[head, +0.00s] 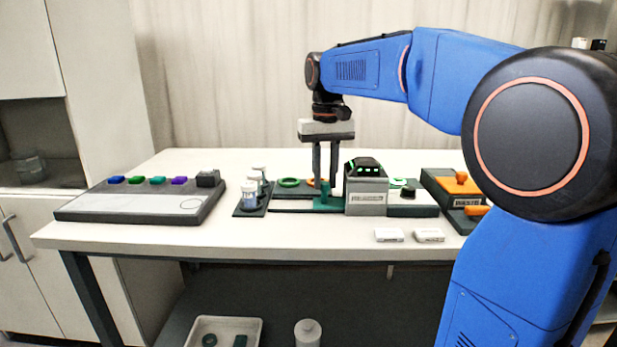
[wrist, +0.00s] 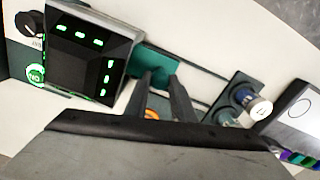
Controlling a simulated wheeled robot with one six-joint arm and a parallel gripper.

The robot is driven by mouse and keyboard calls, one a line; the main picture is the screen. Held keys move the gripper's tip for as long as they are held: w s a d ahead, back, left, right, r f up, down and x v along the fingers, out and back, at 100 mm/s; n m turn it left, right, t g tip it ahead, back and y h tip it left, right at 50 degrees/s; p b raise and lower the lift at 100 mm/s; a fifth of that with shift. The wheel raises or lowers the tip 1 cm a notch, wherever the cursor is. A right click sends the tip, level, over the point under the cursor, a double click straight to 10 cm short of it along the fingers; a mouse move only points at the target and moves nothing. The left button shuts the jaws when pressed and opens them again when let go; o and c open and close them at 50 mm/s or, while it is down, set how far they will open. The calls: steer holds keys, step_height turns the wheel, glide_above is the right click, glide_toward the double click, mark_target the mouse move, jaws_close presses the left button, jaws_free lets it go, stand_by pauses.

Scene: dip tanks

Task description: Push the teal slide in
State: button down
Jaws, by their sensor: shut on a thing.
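The teal slide (head: 327,204) sits on a dark rail at the left side of a grey box with a black, green-lit top (head: 366,168). My gripper (head: 325,186) points straight down over the slide. Its fingers are shut on the slide's upright part. In the wrist view, the teal slide (wrist: 152,64) shows beside the green-lit box (wrist: 88,60), with my gripper's fingers (wrist: 160,82) at it. The part between the fingers is mostly hidden.
A button panel (head: 140,198) lies at the left. Small bottles (head: 249,195) stand on a dark tray left of the slide. A dial unit (head: 412,205) and an orange-handled block (head: 452,190) stand to the right. Two white pieces (head: 389,235) lie in front.

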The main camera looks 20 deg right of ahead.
steer(key=shift+s+d, duration=0.1)
steer(key=shift+d, duration=0.1)
steer(key=c, duration=1.5)
jaws_free()
steer(key=shift+d, duration=0.15)
step_height(320, 180, up, 17)
steer(key=shift+r, duration=0.2)
